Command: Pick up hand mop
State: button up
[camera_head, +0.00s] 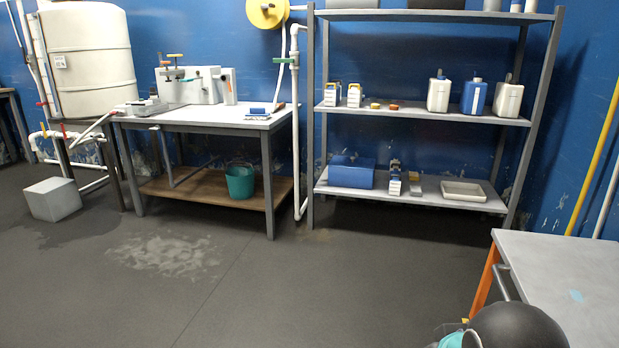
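I cannot pick out a hand mop for certain. A yellow pole (594,155) and a white pole (606,198) lean against the blue wall at the far right. Their lower ends are hidden behind the grey table at the right, so I cannot tell whether either is a mop handle. A teal bucket (240,181) stands on the wooden lower shelf of the workbench, with no mop head visible in it. My gripper is not clearly in view. A dark rounded shape at the bottom right edge hides what lies behind it.
The workbench (210,118) stands at the back left with valves and small items on top. A metal rack (440,118) holds jugs, boxes and a tray. A grey table (590,270) fills the right corner. A grey block (52,199) sits at the left. The middle floor is clear, with a pale stain.

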aim_at(254, 113)
jog(key=u, duration=0.05)
jog(key=i, duration=1.95)
jog(key=u, duration=0.75)
jog(key=i, duration=2.1)
jog(key=u, duration=0.55)
